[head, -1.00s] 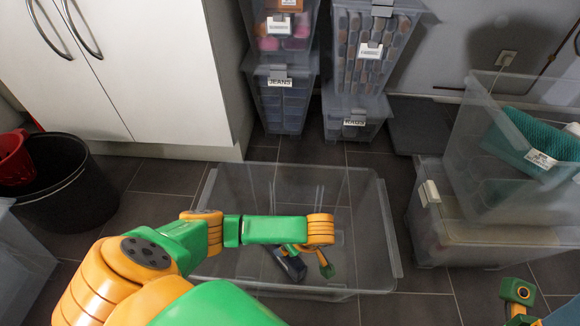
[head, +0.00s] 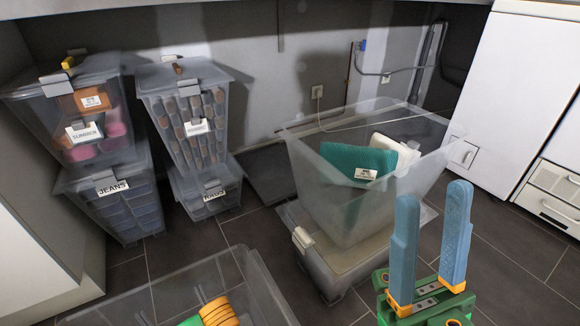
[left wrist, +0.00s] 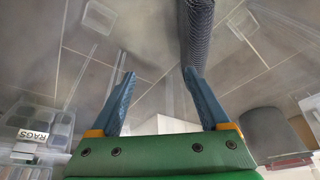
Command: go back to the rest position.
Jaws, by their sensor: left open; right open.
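My right gripper (head: 432,235) points up at the lower right of the head view. Its two blue fingers are apart with nothing between them.
A large clear bin (head: 262,285) stands open at the bottom. A clear tub (head: 415,180) with a teal cloth (head: 350,168) sits on a lidded box (head: 318,262) behind my right gripper. Labelled boxes (head: 105,205) are stacked at left. A white cabinet (head: 505,90) stands at right.

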